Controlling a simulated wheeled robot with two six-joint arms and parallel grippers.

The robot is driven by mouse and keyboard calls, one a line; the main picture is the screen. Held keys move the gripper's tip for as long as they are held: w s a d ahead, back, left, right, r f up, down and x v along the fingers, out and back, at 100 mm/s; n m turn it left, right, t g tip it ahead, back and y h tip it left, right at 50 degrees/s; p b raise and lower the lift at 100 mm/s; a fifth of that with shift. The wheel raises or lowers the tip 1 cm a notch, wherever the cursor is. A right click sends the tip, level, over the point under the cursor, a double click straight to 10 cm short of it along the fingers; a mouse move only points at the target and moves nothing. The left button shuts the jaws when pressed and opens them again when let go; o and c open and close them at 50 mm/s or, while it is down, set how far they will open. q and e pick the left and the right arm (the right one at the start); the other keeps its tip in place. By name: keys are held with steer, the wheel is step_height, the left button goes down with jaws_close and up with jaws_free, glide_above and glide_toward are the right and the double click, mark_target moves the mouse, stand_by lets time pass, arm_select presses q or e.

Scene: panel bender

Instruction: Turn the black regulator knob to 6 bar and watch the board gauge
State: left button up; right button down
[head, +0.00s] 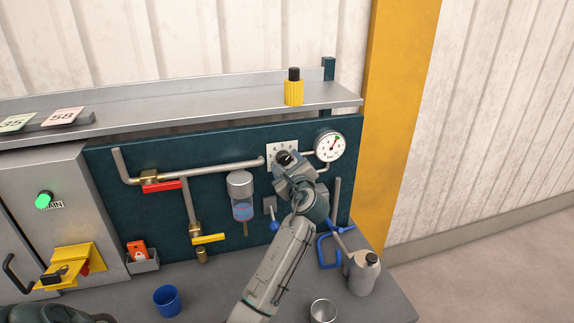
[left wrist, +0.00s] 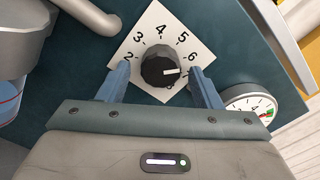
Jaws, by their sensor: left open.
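The black regulator knob (head: 284,157) sits on a white numbered plate (head: 272,150) on the dark teal board. In the left wrist view the knob (left wrist: 159,67) has a white mark pointing right, toward the area just below the 6. My left gripper (left wrist: 160,84) is open, with one blue-grey finger on each side of the knob; I cannot tell whether they touch it. The right finger covers part of the scale. The round board gauge (head: 330,146) is right of the plate, its needle pointing up and right. Part of the gauge (left wrist: 250,103) shows in the wrist view. My right gripper is out of view.
A clear filter bowl (head: 241,195) and pipes with red (head: 161,186) and yellow (head: 209,239) handles are left of the knob. A blue-tipped lever (head: 274,224) hangs below. A jug (head: 362,272), metal cup (head: 322,311) and blue cup (head: 167,299) stand on the bench.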

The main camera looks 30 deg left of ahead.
arm_select(q)
steer(key=b+v, duration=0.4)
steer(key=v, duration=0.6)
steer(key=shift+s+d+b, duration=0.25)
steer(key=shift+s+b, duration=0.1)
